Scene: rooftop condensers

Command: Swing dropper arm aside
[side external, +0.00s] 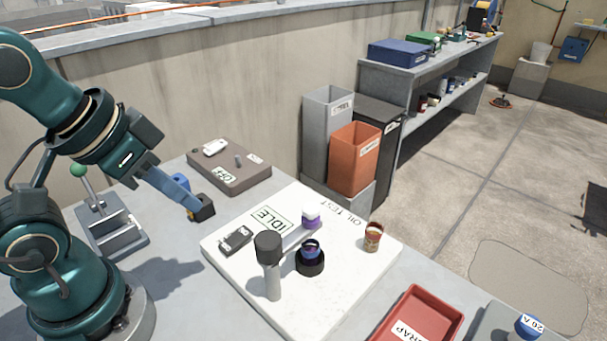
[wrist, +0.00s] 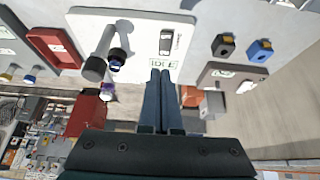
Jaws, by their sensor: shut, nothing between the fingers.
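The dropper arm is a grey post with a dark round head (side external: 268,246) and a thin bar (side external: 296,238) reaching to a white-and-purple dropper end (side external: 311,217). The post (wrist: 97,60) and dropper end (wrist: 108,92) also show in the wrist view. A dark blue cup (side external: 311,250) sits in a black holder beside the bar. All stand on the white OIL TEST board (side external: 335,290). My gripper (side external: 194,207) is shut and empty, left of the board and apart from the dropper arm. Its closed fingers (wrist: 160,72) show in the wrist view.
A black block (side external: 205,209) and a blue block (side external: 180,182) lie left of the board. A brown OFF box (side external: 230,170) stands behind. A small cup (side external: 373,236) is on the board's right. A red SCRAP tray (side external: 420,315) is in front right.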

